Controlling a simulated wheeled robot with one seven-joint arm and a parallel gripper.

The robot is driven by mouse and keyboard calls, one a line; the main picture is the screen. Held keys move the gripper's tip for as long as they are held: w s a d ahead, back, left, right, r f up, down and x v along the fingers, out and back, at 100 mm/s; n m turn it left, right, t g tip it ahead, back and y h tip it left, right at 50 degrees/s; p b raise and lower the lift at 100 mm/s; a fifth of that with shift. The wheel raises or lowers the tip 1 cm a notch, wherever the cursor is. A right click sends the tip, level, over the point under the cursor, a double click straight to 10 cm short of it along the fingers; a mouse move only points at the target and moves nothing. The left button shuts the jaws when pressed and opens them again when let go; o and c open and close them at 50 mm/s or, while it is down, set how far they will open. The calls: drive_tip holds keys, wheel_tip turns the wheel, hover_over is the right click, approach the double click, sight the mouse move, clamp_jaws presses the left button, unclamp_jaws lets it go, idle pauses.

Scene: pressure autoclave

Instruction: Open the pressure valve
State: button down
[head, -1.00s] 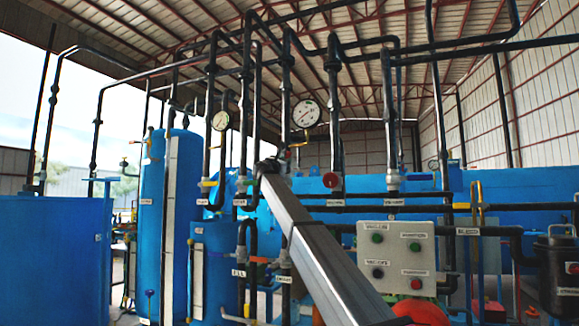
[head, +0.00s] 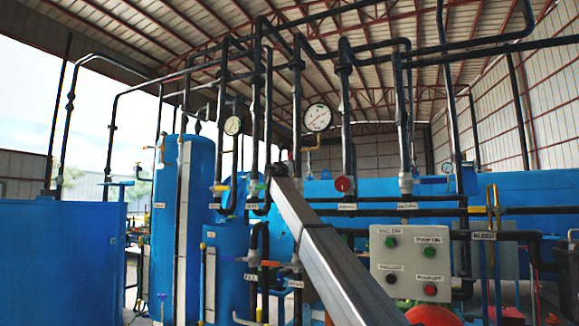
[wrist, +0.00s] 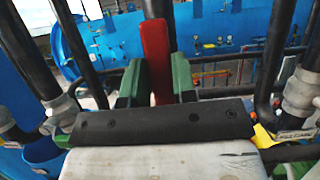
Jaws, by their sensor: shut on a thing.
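A red flat handle (wrist: 156,55) stands upright between the green fingers of my gripper (wrist: 157,79) in the wrist view. My gripper is shut on it, with a finger on each side. A dark pipe rises behind the handle. In the head view my arm runs up to the pipework in the middle, and its far end hides the fingers and the handle. I cannot read a label that names this handle as the pressure valve. A round red valve knob (head: 345,184) sits on a pipe to the right of the arm's end.
Black vertical pipes flank my gripper closely. Two gauges (head: 317,118) (head: 233,125) hang on the pipework. A control box (head: 410,262) with several buttons stands at the lower right. Blue tanks (head: 185,225) stand at the left.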

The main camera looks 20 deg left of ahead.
drive_tip(key=shift+a, duration=0.1)
drive_tip(key=c, duration=0.9)
unclamp_jaws()
drive_tip(key=v, duration=1.1)
drive_tip(key=shift+w, duration=0.1)
